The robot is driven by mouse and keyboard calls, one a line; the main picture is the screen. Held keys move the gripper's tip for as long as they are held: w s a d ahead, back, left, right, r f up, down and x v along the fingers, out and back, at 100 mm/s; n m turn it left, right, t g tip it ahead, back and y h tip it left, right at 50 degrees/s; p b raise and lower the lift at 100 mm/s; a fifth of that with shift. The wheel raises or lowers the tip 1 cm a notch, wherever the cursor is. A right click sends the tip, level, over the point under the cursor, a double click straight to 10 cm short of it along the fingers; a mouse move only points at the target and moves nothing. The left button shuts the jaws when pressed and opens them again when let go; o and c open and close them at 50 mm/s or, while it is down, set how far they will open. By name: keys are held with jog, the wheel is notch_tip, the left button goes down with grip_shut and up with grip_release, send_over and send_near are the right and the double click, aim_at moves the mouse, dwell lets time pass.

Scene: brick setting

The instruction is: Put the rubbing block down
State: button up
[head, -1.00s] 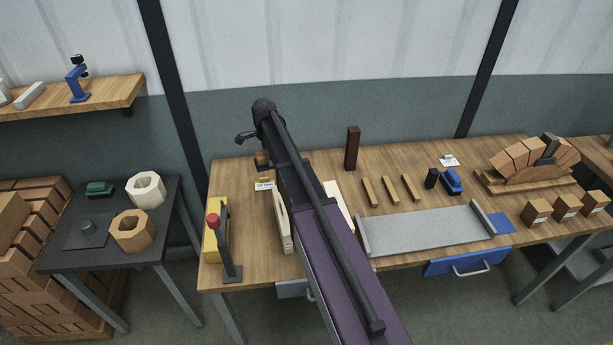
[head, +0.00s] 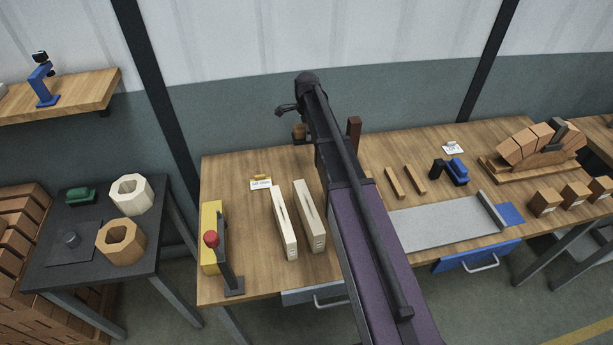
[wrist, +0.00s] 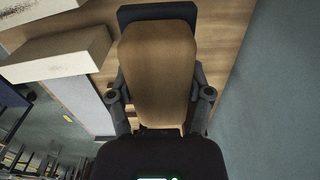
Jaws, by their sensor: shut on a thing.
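The rubbing block (wrist: 158,70) has a tan wooden body with a dark slab at its far end in the wrist view. My gripper (wrist: 161,100) is shut on it, with one finger on each side. In the head view the block (head: 299,133) shows as a small brown piece below the end of my arm, near the back edge of the workbench (head: 230,170). It appears held above the bench; the exact gap beneath it cannot be told. My arm hides part of the bench middle and most of the gripper.
Two pale slotted blocks (head: 284,225) stand left of my arm, with a label card (head: 260,184) behind. A dark red-brown upright block (head: 354,130) is just right of the arm. A yellow stand with a red knob (head: 211,239) is at the left. Bench back left looks clear.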

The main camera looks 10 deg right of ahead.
jog(key=shift+a, duration=0.1)
jog(key=b, duration=1)
send_over(306, 177)
notch_tip(306, 177, down, 9)
jog(key=shift+f, duration=0.2)
notch_tip(306, 177, down, 6)
jog(key=b, duration=0.5)
jog(key=shift+f+b, duration=0.15)
jog(key=shift+b, duration=0.2)
jog(key=shift+f+b, duration=1.85)
jog(key=shift+b, duration=0.05)
jog(key=shift+f, duration=0.15)
jog(key=o, duration=1)
jog(key=shift+r, duration=0.2)
